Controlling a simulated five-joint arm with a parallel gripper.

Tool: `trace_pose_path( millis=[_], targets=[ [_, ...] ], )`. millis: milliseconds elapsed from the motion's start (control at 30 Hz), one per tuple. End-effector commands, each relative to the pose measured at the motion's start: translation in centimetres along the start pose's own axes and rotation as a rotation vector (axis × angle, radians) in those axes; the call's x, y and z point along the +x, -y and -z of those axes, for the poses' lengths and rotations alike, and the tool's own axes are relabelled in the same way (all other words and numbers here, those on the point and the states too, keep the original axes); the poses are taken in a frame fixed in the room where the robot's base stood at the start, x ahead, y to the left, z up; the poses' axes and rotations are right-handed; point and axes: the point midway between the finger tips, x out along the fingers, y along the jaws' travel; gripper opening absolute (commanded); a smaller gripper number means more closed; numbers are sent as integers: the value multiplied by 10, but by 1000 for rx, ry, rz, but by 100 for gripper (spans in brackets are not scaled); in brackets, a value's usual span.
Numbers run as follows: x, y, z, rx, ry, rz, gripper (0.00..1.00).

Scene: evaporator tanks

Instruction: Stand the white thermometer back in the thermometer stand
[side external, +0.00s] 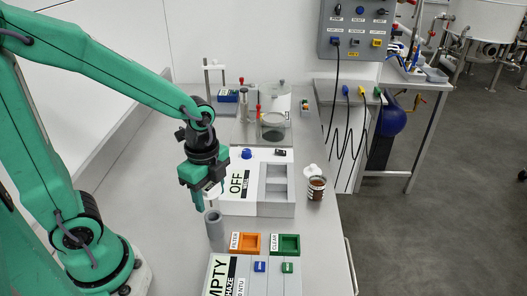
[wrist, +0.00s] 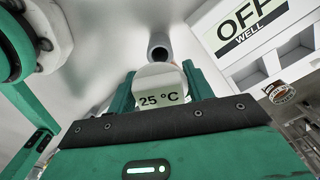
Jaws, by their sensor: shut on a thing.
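My gripper (side external: 205,198) is shut on the white thermometer, whose pale body (side external: 215,191) shows between the fingers in the side view. In the wrist view the thermometer's white head (wrist: 160,84) sits between the green fingers and reads "25 °C". A grey upright tube (side external: 214,230), which looks like the thermometer stand, stands on the bench just below the gripper. In the wrist view the tube's dark round mouth (wrist: 159,53) shows just beyond the thermometer head. The thermometer's lower end is hidden, so I cannot tell whether it touches the tube.
A white "OFF WELL" unit (side external: 281,209) lies right behind the tube. An orange tray (side external: 246,243) and a green tray (side external: 286,244) lie in front to the right, near an "EMPTY" panel (side external: 222,275). A brown jar (side external: 316,188) stands at the right bench edge. Bench left of the tube is clear.

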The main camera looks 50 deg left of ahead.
Motion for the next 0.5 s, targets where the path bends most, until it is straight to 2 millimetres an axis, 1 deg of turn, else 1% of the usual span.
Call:
trace_pose_path(
  millis=[500],
  targets=[
    [28, 0, 0, 0, 1, -2, 26]
  ],
)
